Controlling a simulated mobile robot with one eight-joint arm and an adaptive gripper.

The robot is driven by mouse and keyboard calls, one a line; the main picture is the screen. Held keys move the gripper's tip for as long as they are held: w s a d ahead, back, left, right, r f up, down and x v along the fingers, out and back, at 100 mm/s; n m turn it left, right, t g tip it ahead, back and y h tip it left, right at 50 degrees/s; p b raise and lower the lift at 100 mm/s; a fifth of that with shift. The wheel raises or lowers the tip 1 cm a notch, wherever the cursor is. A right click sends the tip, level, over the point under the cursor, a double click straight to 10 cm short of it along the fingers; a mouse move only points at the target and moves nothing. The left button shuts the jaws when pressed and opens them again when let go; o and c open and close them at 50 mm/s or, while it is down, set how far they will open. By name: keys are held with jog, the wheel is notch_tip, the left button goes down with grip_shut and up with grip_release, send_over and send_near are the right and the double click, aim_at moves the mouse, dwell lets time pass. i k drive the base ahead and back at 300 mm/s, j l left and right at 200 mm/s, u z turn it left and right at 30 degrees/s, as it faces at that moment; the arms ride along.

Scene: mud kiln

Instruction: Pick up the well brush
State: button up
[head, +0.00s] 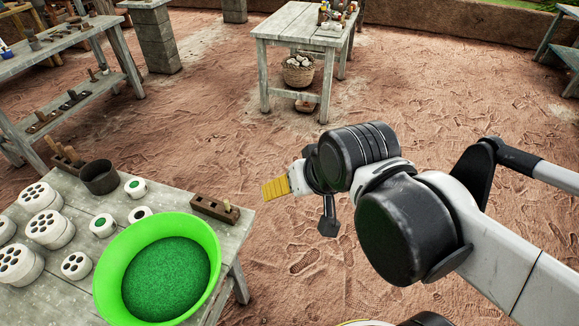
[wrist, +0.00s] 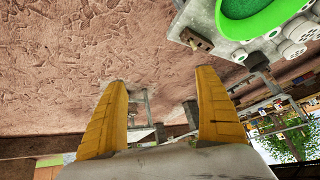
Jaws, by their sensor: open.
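I cannot single out the well brush for certain. A brown wooden block (head: 215,208) with small dark pieces in it lies at the near table's right corner; it also shows in the wrist view (wrist: 196,40). Another block with upright wooden pegs (head: 66,157) stands at that table's far left corner. My gripper (head: 275,187) is in the air to the right of the near table, beyond its corner. In the wrist view its yellow fingers (wrist: 162,78) are spread apart with nothing between them.
A bright green bowl (head: 217,262) of green grains fills the front of the near table (head: 190,185). White holed pots (head: 50,230) and a dark round pot (head: 99,177) stand beside it. A second table (head: 285,28) stands farther back. The reddish floor between is clear.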

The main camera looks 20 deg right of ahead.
aim_at(59, 145)
jog(key=i+l+u, duration=0.3)
jog(key=l, duration=0.35)
jog(key=i+l+u, duration=0.35)
jog(key=i+l, duration=0.15)
jog(key=i+l+u, duration=0.15)
jog(key=l, duration=0.2)
jog(key=i+l+u, duration=0.35)
jog(key=l, duration=0.35)
jog(key=i+l+u, duration=0.2)
jog(key=l, duration=0.2)
jog(key=i+l+u, duration=0.15)
jog(key=l, duration=0.25)
jog(key=i+j+u, duration=0.15)
jog(key=i+u, duration=0.6)
jog(key=i, duration=0.25)
jog(key=i+l+u, duration=0.2)
jog(key=i+u, duration=0.2)
jog(key=i+j+u, duration=0.1)
jog(key=u, duration=1.4)
jog(key=l+z, duration=0.15)
jog(key=z, duration=1.35)
